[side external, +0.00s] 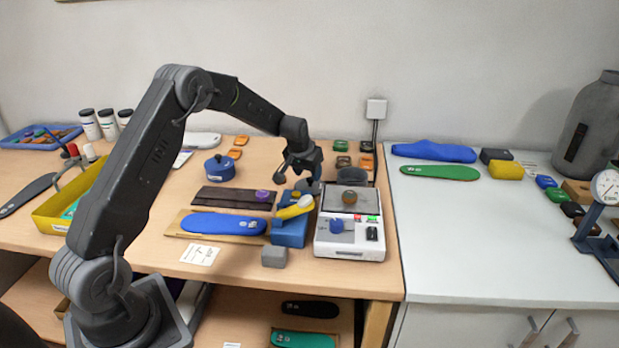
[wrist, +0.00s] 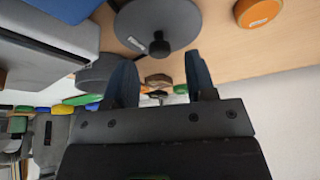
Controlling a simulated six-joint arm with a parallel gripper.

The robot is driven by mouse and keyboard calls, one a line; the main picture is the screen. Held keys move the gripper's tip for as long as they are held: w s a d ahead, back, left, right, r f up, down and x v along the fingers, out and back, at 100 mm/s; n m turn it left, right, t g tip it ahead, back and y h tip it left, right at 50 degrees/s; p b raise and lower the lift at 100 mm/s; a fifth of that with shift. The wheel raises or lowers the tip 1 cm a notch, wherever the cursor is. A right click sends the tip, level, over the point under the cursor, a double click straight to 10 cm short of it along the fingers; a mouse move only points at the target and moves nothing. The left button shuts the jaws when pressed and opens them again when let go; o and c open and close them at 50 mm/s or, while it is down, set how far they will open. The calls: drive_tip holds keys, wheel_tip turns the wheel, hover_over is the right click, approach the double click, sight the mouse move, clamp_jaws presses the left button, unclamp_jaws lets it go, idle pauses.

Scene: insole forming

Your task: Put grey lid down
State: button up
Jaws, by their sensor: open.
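The grey lid (wrist: 150,18) is a dark grey disc with a black knob, seen in the wrist view just beyond the fingers. It appears to rest on the wooden table, knob towards me. In the side view a dark grey shape below my gripper (side external: 307,186) seems to be this lid, partly hidden. My gripper (wrist: 160,62) is open, with a clear gap between its fingers and nothing in it. A grey round pot (wrist: 95,72) is partly hidden by the left finger; it seems to stand behind the white scale in the side view (side external: 352,176).
The white scale (side external: 350,245) with a brown piece on it is right of my gripper. A blue block (side external: 289,232) with a yellow piece on top stands in front. A blue lidded pot (side external: 219,168) is to the left. An orange piece (wrist: 257,11) lies beside the lid.

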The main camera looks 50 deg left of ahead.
drive_tip(key=s+d+r+m, duration=0.1)
drive_tip(key=s+d+r, duration=0.65)
drive_tip(key=r, duration=0.25)
drive_tip(key=s+d+r+m, duration=0.1)
drive_tip(key=s+d+r, duration=0.65)
drive_tip(key=r, duration=0.25)
drive_tip(key=s+d+m, duration=0.1)
drive_tip(key=s+d, duration=0.2)
drive_tip(key=s, duration=0.3)
drive_tip(key=s+d+t+h, duration=0.1)
drive_tip(key=s+d, duration=0.1)
drive_tip(key=s, duration=0.5)
drive_tip(key=s+d+m, duration=0.1)
drive_tip(key=s+d, duration=0.2)
drive_tip(key=s, duration=0.4)
drive_tip(key=shift+d+f+m+h, duration=0.3)
drive_tip(key=shift+f+h, duration=0.1)
